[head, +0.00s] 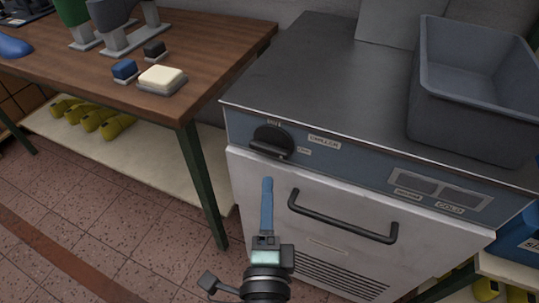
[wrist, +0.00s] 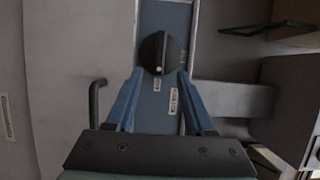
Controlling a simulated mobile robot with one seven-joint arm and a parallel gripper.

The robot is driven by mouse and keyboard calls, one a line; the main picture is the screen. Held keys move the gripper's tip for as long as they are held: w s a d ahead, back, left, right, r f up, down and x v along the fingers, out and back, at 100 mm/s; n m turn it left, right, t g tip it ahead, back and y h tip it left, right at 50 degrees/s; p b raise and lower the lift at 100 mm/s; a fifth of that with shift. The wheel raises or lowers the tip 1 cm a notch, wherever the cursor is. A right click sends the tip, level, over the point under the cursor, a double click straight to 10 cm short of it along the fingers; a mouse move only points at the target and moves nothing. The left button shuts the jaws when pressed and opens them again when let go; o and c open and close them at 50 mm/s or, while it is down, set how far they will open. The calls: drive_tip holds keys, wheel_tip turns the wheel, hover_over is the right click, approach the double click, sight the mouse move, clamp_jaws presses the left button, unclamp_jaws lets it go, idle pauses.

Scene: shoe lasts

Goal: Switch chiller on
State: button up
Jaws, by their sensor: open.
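The chiller (head: 345,185) is a white-fronted cabinet with a blue-grey control strip and a dark metal top. Its round black knob (head: 272,138), with a raised grip bar, sits at the strip's left end beside a CHILLER label (head: 324,142). In the wrist view the knob (wrist: 158,53) lies just beyond and between my fingertips, with a white dot on its bar near a small label (wrist: 157,84). My gripper (head: 267,182) is open and empty, its blue fingers in front of the chiller. Whether a finger touches the knob I cannot tell.
A black door handle (head: 342,217) sticks out below the strip. A grey bin (head: 470,95) stands on the chiller top at right. A wooden table (head: 215,55) at left holds a cream block (head: 161,79) and other items; yellow lasts (head: 95,118) lie on its lower shelf.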

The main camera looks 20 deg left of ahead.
sight(268, 153)
drive_tip(key=x, duration=0.9)
drive_tip(key=shift+w+a+b, duration=0.1)
drive_tip(key=shift+w+b, duration=0.15)
drive_tip(key=shift+b, duration=0.15)
clamp_jaws()
